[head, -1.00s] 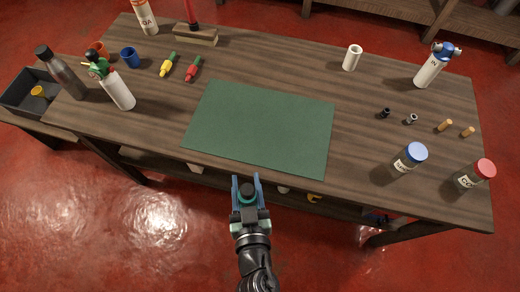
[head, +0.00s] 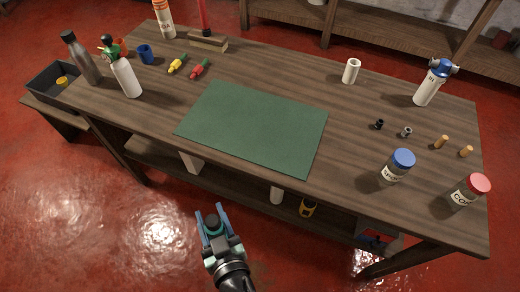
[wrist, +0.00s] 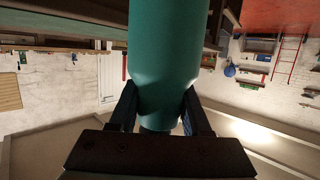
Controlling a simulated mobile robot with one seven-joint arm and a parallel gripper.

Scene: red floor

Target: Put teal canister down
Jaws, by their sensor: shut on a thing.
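The teal canister (wrist: 163,50) fills the middle of the wrist view, between the two dark fingers of my gripper (wrist: 160,110). In the head view my gripper (head: 213,222) is shut on the canister (head: 214,226), which shows only as a small teal and dark end between the jaws. The gripper is in front of the workbench's near edge, over the red floor, and apart from the bench. A flat green mat (head: 255,125) lies bare on the middle of the wooden workbench (head: 345,150).
A white spray bottle (head: 127,78) and a grey bottle (head: 81,58) stand at the left. A dark bin (head: 50,95) is left of the bench.

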